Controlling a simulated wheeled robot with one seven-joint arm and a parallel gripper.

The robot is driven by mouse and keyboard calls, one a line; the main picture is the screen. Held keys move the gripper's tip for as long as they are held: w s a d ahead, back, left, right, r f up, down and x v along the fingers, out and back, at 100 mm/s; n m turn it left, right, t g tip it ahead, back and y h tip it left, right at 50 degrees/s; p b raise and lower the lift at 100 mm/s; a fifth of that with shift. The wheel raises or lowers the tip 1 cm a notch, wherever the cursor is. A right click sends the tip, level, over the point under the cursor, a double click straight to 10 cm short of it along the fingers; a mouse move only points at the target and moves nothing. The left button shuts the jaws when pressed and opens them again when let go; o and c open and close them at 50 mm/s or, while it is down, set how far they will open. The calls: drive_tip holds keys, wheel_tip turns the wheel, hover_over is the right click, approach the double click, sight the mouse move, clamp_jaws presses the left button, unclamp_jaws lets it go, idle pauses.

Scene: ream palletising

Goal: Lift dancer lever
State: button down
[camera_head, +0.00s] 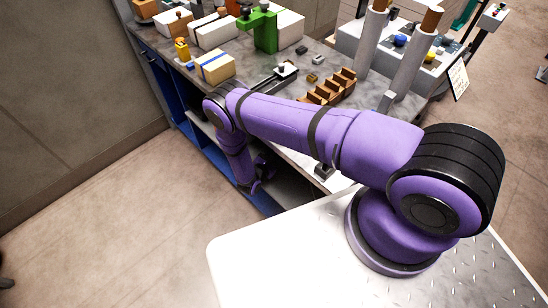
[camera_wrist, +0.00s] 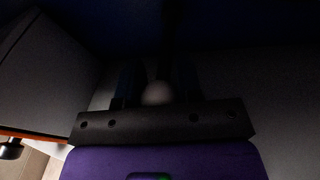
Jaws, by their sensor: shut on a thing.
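In the wrist view my gripper (camera_wrist: 158,86) has its two dark fingers on either side of a pale round knob (camera_wrist: 157,94). The fingers are shut on this knob, which I take to be the end of the dancer lever. The rest of the lever is lost in the dark. In the head view my arm reaches over the bench's front edge and bends down to the open blue shelving below. My gripper is small and dark there, and the lever cannot be made out.
The bench top (camera_head: 325,48) above carries wrapped reams (camera_head: 216,68), a green fixture (camera_head: 263,29), a brown stepped tray (camera_head: 330,87) and grey upright rollers (camera_head: 409,66). In the wrist view a grey panel (camera_wrist: 45,75) stands close at left. The floor (camera_head: 120,215) in front is clear.

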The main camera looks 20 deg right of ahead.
drive_tip(key=shift+r+m+g+y, duration=0.4)
drive_tip(key=shift+r+g+y, duration=0.7)
drive_tip(key=shift+r+y, duration=0.65)
drive_tip(key=shift+f, duration=0.15)
drive_tip(key=c, duration=0.8)
unclamp_jaws()
drive_tip(key=v, duration=1)
drive_tip(key=shift+s+a+r, duration=0.1)
drive_tip(key=shift+s+r, duration=0.1)
drive_tip(key=shift+r, duration=0.15)
